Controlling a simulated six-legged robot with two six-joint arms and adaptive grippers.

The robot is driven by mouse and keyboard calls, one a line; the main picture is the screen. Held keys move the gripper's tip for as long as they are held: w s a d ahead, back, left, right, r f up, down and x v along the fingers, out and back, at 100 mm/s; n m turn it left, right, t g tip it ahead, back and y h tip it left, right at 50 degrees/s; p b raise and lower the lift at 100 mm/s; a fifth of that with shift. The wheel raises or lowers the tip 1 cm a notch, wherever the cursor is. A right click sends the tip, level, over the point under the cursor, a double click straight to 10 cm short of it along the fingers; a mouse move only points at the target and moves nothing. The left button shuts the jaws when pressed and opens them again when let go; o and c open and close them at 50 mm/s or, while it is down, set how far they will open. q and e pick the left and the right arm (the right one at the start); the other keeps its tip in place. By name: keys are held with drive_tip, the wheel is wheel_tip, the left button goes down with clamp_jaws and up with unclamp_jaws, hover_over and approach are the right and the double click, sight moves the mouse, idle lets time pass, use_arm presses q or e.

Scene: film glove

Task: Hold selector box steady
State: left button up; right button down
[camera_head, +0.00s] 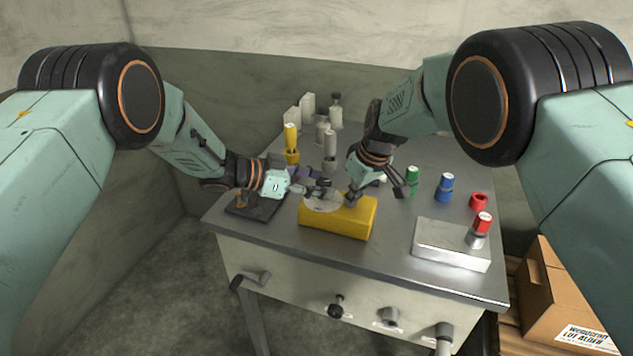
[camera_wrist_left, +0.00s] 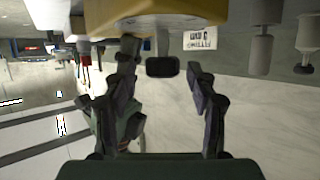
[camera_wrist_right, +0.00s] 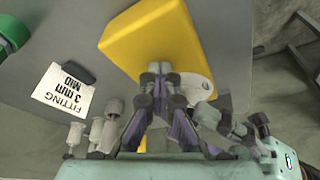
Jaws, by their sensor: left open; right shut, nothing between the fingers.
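The selector box is a yellow block (camera_head: 338,218) with a pale disc (camera_head: 322,203) on its top, near the front middle of the grey table. My left gripper (camera_head: 325,187) is open just behind the box, at its upper edge. In the left wrist view the yellow box (camera_wrist_left: 160,18) is at the top, beyond the open fingers (camera_wrist_left: 163,62); a dark rounded piece shows between them, not clearly gripped. My right gripper (camera_head: 352,199) is shut and empty, its tips at the box's top. In the right wrist view the tips (camera_wrist_right: 158,70) overlap the yellow box (camera_wrist_right: 150,38) beside the disc (camera_wrist_right: 195,88); contact is unclear.
A printed card (camera_wrist_right: 62,92) lies behind the box. Green (camera_head: 412,180), blue (camera_head: 445,187) and red (camera_head: 479,201) pieces stand to the right. A silver block (camera_head: 450,245) with a red-topped knob is front right. A dark tray (camera_head: 258,208) is left, bottles (camera_head: 330,145) behind.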

use_arm(q)
drive_tip(key=c, duration=1.2)
drive_tip(key=shift+o, duration=0.2)
drive_tip(key=shift+s+d, duration=0.1)
drive_tip(key=shift+d, duration=0.05)
drive_tip(key=shift+s+d+n+t+y, duration=0.1)
drive_tip(key=shift+n+t+y, duration=0.3)
drive_tip(key=shift+n+t, duration=0.25)
drive_tip(key=shift+s+d+n+t+y, duration=0.1)
drive_tip(key=shift+n+t+y, duration=0.3)
drive_tip(key=shift+n+t, duration=0.25)
drive_tip(key=shift+d+n+t+y, duration=0.2)
drive_tip(key=shift+n+t+y, duration=1.6)
drive_tip(key=shift+n+y, duration=0.5)
drive_tip(key=shift+n, duration=0.3)
drive_tip(key=shift+a, duration=0.1)
